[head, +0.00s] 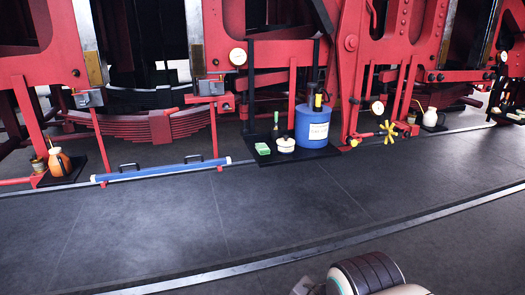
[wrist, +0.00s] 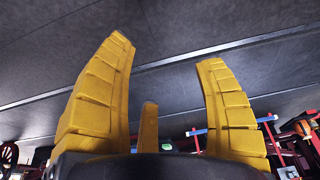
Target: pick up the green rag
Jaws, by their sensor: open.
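The green rag (head: 262,148) looks like a small folded green pad with pale marks. It lies at the front left of a black shelf (head: 302,153) in the head view, left of a small white lidded pot (head: 286,144). My gripper (wrist: 166,50) shows in the wrist view as three yellow ridged fingers, spread apart with nothing between them. The gripper is apart from the rag.
A blue can (head: 312,126) stands on the shelf right of the pot. An orange oil can (head: 60,162) stands far left and a white jug (head: 430,117) far right. A long blue bar (head: 160,170) lies left of the shelf. The dark floor (head: 270,210) in front is clear.

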